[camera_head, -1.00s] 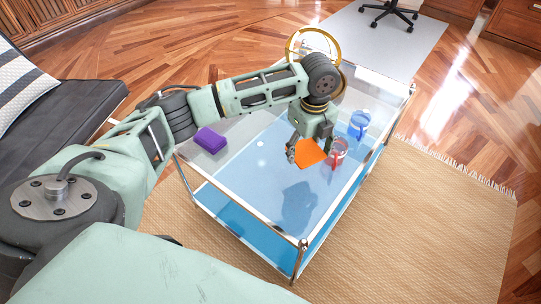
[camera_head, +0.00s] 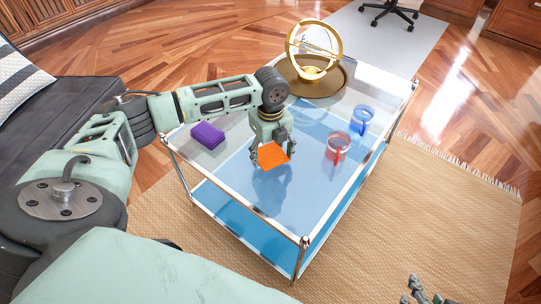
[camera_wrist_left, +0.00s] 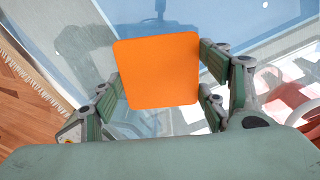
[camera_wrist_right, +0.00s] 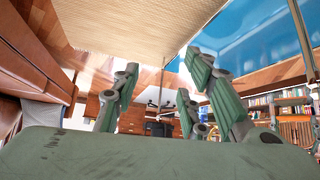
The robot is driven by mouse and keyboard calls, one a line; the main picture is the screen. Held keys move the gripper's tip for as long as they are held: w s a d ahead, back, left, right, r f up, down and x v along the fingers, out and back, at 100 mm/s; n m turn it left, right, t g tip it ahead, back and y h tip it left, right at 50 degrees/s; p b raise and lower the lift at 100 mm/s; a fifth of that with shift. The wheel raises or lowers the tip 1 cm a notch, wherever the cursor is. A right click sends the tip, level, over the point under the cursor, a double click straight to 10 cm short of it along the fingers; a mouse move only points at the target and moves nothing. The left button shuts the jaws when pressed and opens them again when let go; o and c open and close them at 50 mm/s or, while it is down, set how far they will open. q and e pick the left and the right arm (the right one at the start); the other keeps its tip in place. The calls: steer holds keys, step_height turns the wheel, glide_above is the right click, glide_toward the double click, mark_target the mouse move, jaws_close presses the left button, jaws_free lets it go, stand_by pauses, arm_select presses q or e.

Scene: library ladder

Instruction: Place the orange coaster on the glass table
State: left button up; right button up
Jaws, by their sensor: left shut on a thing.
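The orange coaster (camera_head: 272,156) is a flat square held in my left gripper (camera_head: 270,150), over the glass table (camera_head: 237,202). In the left wrist view the coaster (camera_wrist_left: 157,71) lies between the fingers of the left gripper (camera_wrist_left: 160,95), which are shut on its sides. A shadow shows below it; the exact gap to the glass cannot be told. My right gripper (camera_wrist_right: 160,95) is open and empty, its fingers apart. In the head view part of the right gripper (camera_head: 422,293) shows at the bottom right, away from the table.
On the glass stand a purple block-like stack (camera_head: 208,135) at left, a red mug (camera_head: 338,148) and a blue mug (camera_head: 361,120) at right, and a golden armillary ornament (camera_head: 313,50) on a round tray at the back. The table's near part is clear.

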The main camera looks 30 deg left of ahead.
arm_select(q)
steer(key=shift+f, duration=0.65)
arm_select(e)
steer(key=shift+w+a+r+t, duration=0.2)
steer(key=shift+w+r+t, duration=0.25)
steer(key=shift+w, duration=0.15)
steer(key=shift+w+a+r+t, duration=0.2)
steer(key=shift+w+r+t, duration=0.15)
steer(key=shift+w+r, duration=0.15)
arm_select(q)
steer(key=shift+f, duration=0.15)
steer(key=o, duration=1.1)
steer(key=shift+o, duration=0.2)
arm_select(e)
steer(key=shift+s+d+g, duration=0.15)
steer(key=shift+s+g, duration=0.15)
steer(key=shift+f, duration=0.15)
